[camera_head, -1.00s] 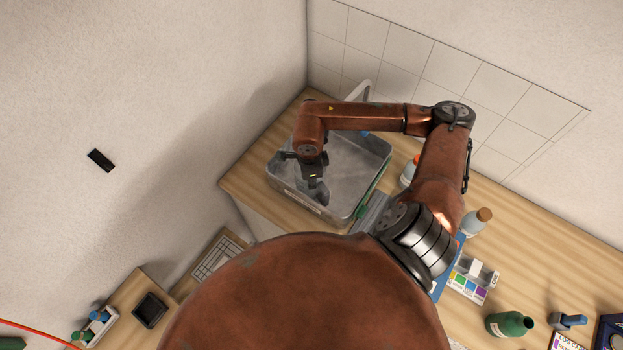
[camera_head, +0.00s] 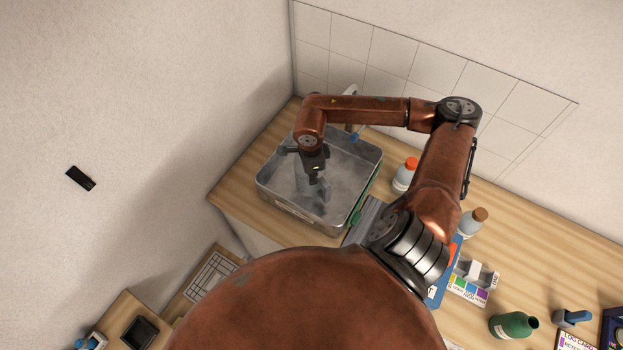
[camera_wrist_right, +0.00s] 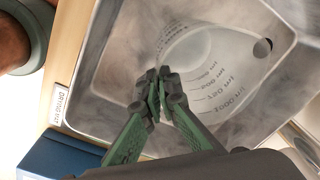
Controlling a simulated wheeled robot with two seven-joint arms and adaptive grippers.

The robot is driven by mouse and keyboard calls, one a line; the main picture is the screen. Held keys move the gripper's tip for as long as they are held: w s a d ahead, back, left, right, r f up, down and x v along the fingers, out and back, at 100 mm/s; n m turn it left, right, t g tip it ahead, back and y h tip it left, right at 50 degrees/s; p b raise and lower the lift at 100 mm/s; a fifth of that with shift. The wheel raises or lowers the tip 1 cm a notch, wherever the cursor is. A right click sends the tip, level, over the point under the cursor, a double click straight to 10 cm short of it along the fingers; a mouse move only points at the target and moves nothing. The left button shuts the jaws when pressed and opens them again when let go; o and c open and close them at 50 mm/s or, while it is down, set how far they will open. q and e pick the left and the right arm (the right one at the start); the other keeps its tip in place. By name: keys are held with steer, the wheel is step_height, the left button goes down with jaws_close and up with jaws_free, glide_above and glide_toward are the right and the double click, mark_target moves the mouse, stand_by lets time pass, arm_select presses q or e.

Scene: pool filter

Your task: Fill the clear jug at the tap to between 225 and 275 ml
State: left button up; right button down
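The clear jug (camera_wrist_right: 213,78) is in the steel sink (camera_wrist_right: 85,95); its printed ml scale shows in the right wrist view. My right gripper (camera_wrist_right: 161,88) has its green-backed fingers nearly together at the jug's near side and appears to grip it there. I cannot make out any water level. In the head view the right gripper (camera_head: 317,172) points down into the sink (camera_head: 277,205), and the jug beneath it is hard to make out. The tap (camera_head: 351,91) stands behind the sink, partly hidden by my arm. My left gripper is out of view.
To the sink's right stand an orange-capped bottle (camera_head: 405,175), a brown-capped bottle (camera_head: 472,222), a colour-coded test kit (camera_head: 468,286) and a green bottle (camera_head: 513,325). A tiled wall (camera_head: 395,60) closes off the back. The counter's left corner is clear.

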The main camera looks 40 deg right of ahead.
steer(key=shift+f+b, duration=0.4)
steer(key=shift+b, duration=0.05)
stand_by(0.4)
steer(key=c, duration=2.7)
jaws_free()
steer(key=o, duration=0.6)
steer(key=o, duration=0.7)
steer(key=shift+c, duration=0.2)
steer(key=shift+r, duration=0.1)
steer(key=shift+r+p, duration=1.65)
steer(key=shift+r, duration=2.05)
